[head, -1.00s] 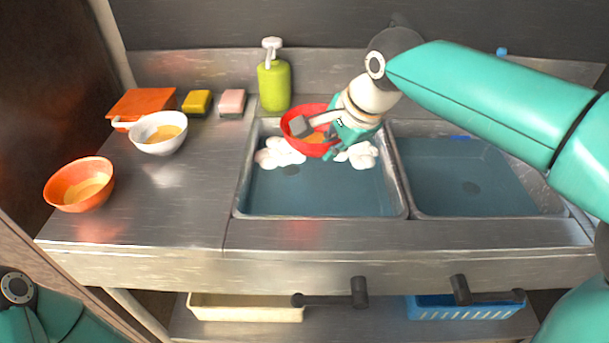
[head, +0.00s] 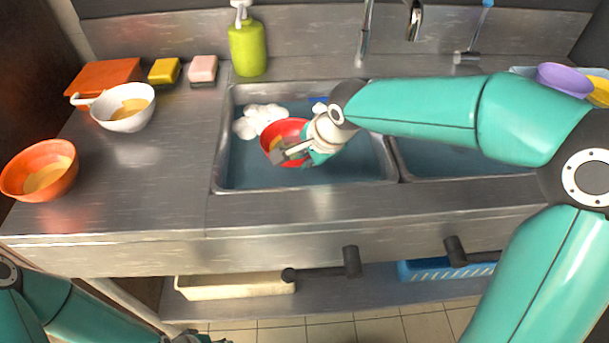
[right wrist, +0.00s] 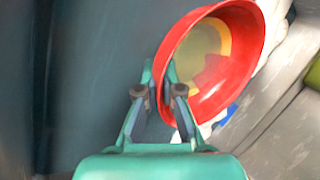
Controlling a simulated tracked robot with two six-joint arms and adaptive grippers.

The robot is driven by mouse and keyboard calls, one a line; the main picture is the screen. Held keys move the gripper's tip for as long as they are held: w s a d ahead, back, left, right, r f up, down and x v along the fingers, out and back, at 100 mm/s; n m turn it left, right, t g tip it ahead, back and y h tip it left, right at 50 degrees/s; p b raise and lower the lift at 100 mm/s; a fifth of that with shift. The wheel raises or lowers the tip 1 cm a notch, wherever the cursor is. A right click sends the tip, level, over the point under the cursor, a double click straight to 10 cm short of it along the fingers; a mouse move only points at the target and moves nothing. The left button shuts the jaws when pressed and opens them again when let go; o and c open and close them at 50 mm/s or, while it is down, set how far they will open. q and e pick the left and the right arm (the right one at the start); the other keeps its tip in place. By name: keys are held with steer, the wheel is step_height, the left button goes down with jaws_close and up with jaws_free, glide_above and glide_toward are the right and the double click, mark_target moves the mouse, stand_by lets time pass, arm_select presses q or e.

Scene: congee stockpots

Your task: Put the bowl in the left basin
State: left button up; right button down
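A red bowl (head: 278,130) with a yellowish patch inside is over or in the left basin (head: 238,174), whose bottom looks blue. My right gripper (head: 288,153) is at the bowl's near right side. In the right wrist view its fingers (right wrist: 160,78) pinch the rim of the tilted bowl (right wrist: 237,72), one finger on each side of the wall. I cannot tell whether the bowl touches the basin floor. My left gripper (head: 195,339) is only partly visible at the bottom edge; its fingers are not clear.
White foam (head: 262,115) lies at the back left of the left basin. A white bowl (head: 124,107) and an orange bowl (head: 40,170) stand on the left counter. Sponges (head: 164,71) and a green soap bottle (head: 247,48) are behind. My arm partly covers the right basin (head: 460,158).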

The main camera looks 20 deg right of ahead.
steer(key=shift+f+b, duration=0.3)
steer(key=shift+f, duration=2.05)
steer(key=c, duration=1.3)
jaws_free()
steer(key=shift+r, duration=0.15)
steer(key=p+v, duration=0.1)
steer(key=v, duration=1.1)
